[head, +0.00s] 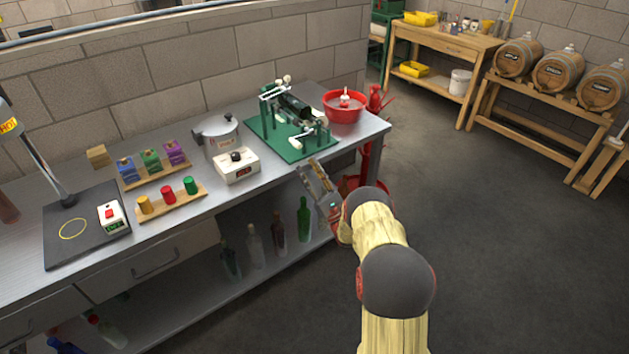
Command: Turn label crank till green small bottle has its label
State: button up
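The labelling machine (268,128) stands on the steel bench, with green posts on a green base plate. A dark small bottle (293,106) lies on its side across the machine; its green tint is hard to make out, and I cannot tell whether it bears a label. A pale crank (322,127) is at the machine's front right side. My gripper (311,167) is just in front of the base plate, near the bench's front edge, apart from the crank. Its two fingers are spread with nothing seen between them.
A red basin (344,107) stands right of the machine. A steel pot (217,134) and a white control box (237,165) stand left of it. Bottles stand on the shelf below.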

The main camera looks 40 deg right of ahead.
jog(key=shift+v, duration=2.15)
jog(key=shift+c, duration=0.6)
